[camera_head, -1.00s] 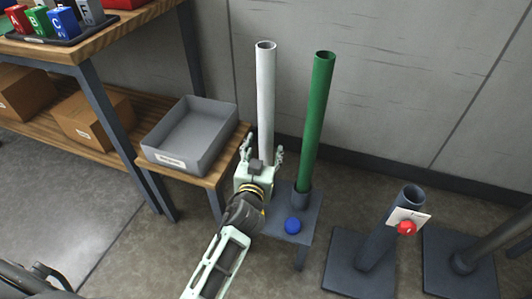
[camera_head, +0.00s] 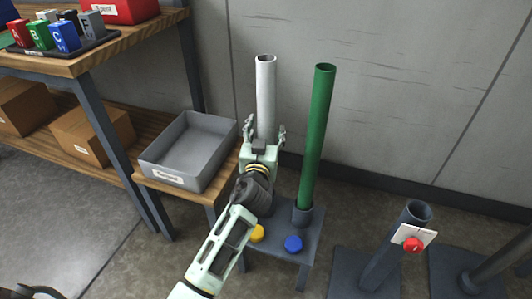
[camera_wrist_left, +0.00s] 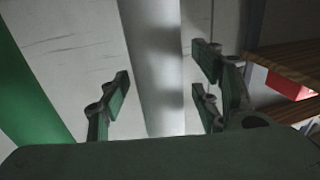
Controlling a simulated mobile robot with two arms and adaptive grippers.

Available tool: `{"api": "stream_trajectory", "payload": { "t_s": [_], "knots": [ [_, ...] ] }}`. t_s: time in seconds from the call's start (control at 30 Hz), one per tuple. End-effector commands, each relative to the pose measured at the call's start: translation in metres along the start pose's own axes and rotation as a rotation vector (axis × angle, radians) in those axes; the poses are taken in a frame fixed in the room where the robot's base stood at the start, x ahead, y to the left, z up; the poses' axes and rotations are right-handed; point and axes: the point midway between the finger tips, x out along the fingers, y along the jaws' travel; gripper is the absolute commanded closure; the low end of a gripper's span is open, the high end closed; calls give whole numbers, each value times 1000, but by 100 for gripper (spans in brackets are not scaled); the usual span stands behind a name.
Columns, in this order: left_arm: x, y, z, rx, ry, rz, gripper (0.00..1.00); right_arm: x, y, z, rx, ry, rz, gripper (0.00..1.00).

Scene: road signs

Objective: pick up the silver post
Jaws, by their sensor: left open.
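The silver post (camera_head: 265,90) is a pale grey hollow tube standing upright in the head view; its lower part is hidden behind my left gripper. My left gripper (camera_head: 262,133) is open, with one finger on each side of the post. In the left wrist view the silver post (camera_wrist_left: 153,60) rises between the open fingers of my left gripper (camera_wrist_left: 160,100), with gaps visible on both sides. My right gripper is not in view.
A green post (camera_head: 316,135) stands just right, in a dark stand (camera_head: 310,235) with blue (camera_head: 293,243) and yellow (camera_head: 257,233) buttons. A grey bin (camera_head: 165,177) is close on the left.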

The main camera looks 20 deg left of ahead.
Motion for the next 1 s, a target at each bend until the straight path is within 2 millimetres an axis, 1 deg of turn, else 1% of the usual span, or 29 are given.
{"api": "stream_trajectory", "payload": {
  "t_s": [0.1, 0.77, 1.0],
  "knots": [
    [0, 0, 0, 0, 0, 0, 42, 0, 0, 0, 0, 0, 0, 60],
    [-1, 0, 0, 0, 0, 0, 100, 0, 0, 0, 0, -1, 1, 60],
    [-1, 0, 0, 0, 0, 0, 100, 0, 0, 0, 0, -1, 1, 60]
  ]
}}
